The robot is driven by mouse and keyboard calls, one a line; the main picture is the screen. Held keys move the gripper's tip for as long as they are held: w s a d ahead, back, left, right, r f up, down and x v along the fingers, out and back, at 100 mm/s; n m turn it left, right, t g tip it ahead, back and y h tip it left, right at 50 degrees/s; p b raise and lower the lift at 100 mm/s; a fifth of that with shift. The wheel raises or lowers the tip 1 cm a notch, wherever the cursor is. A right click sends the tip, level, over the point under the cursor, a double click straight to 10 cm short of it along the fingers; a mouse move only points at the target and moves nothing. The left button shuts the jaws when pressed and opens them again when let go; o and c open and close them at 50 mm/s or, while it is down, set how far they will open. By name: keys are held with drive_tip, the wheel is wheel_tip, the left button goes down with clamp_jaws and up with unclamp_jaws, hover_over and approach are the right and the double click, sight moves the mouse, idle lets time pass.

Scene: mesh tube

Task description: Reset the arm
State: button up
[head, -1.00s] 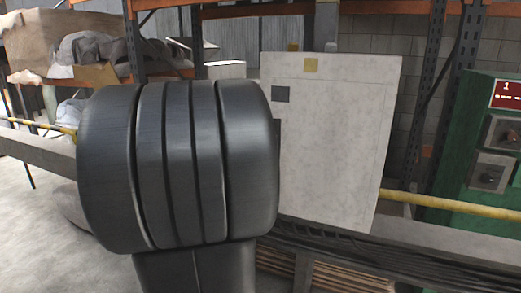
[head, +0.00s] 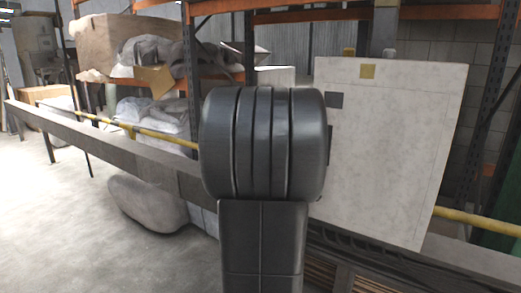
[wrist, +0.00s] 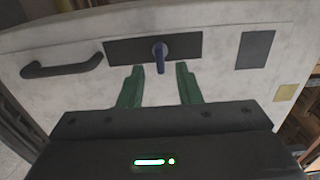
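My gripper (wrist: 159,88) shows in the wrist view with two green fingers held apart and nothing between them. It faces a pale grey panel (wrist: 60,39), which has a blue knob or lever (wrist: 160,55) on a dark plate just beyond the fingertips. I cannot tell whether the fingers touch the panel. In the head view my dark arm link (head: 262,145) stands in front of the panel (head: 393,150) and hides the gripper.
The panel has a black handle (wrist: 62,65) at left. A grey rail (head: 90,146) and yellow pipe (head: 168,139) run across the head view. Shelving with grey sacks (head: 165,55) stands behind. A grey sack (head: 148,203) lies on the floor. Open floor lies at left.

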drive_tip(key=x, duration=0.5)
drive_tip(key=shift+s, duration=0.1)
